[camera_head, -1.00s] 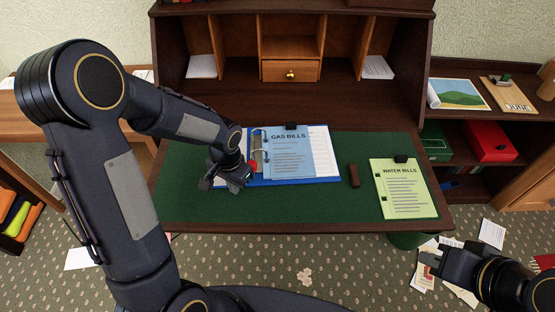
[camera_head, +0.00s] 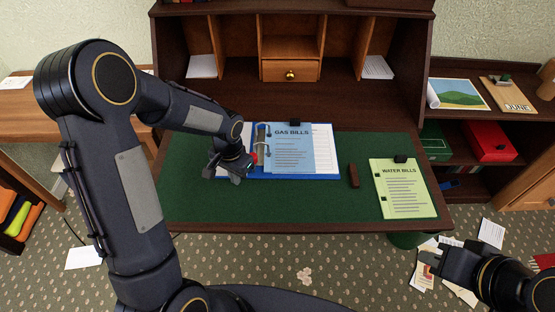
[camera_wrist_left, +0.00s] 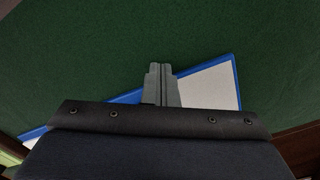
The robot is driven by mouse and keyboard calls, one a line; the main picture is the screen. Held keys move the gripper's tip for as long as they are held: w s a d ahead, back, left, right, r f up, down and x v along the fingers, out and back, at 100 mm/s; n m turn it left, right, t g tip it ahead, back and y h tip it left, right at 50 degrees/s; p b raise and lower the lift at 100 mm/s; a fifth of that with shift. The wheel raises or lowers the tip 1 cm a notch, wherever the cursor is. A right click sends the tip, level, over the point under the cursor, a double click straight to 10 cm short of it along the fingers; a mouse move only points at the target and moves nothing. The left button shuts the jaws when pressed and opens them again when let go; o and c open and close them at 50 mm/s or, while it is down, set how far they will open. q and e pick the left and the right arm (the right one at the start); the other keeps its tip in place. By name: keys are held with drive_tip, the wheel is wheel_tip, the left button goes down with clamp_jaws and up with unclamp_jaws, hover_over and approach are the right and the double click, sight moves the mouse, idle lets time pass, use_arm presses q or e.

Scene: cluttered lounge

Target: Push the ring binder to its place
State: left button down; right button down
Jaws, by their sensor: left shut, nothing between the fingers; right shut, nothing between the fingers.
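The blue ring binder (camera_head: 330,176) lies open on the green desk mat, with its metal rings (camera_head: 261,143) left of centre and white pages at right. A light blue GAS BILLS clipboard (camera_head: 290,155) lies on it and hides much of it. My left gripper (camera_head: 236,176) is shut and empty at the binder's front left, covering that corner. In the left wrist view its fingers (camera_wrist_left: 161,84) overlap the binder's blue edge (camera_wrist_left: 212,64); I cannot tell whether they touch. My right gripper (camera_head: 426,264) is shut and empty, below the desk's front right.
A dark brown block (camera_head: 353,176) lies right of the binder, and a yellow-green WATER BILLS clipboard (camera_head: 404,190) further right. The green mat (camera_head: 300,207) is bare in front. Pigeonholes and a small drawer (camera_head: 290,71) stand behind. Papers (camera_head: 491,233) litter the floor at right.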

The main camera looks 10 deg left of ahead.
use_arm(q)
drive_tip(key=shift+w+a+p, duration=0.15)
drive_tip(key=shift+w+a, duration=0.1)
drive_tip(key=shift+w, duration=1)
drive_tip(key=shift+w+a+p, duration=0.2)
drive_tip(key=shift+w+a, duration=0.1)
drive_tip(key=shift+w, duration=0.95)
drive_tip(key=shift+w+a+p, duration=0.15)
drive_tip(key=shift+w+a, duration=0.1)
drive_tip(key=shift+w, duration=1.1)
drive_tip(key=shift+s+d, duration=0.15)
drive_tip(key=shift+s, duration=0.6)
drive_tip(key=shift+r+p, duration=2.1)
drive_tip(key=shift+r, duration=1.4)
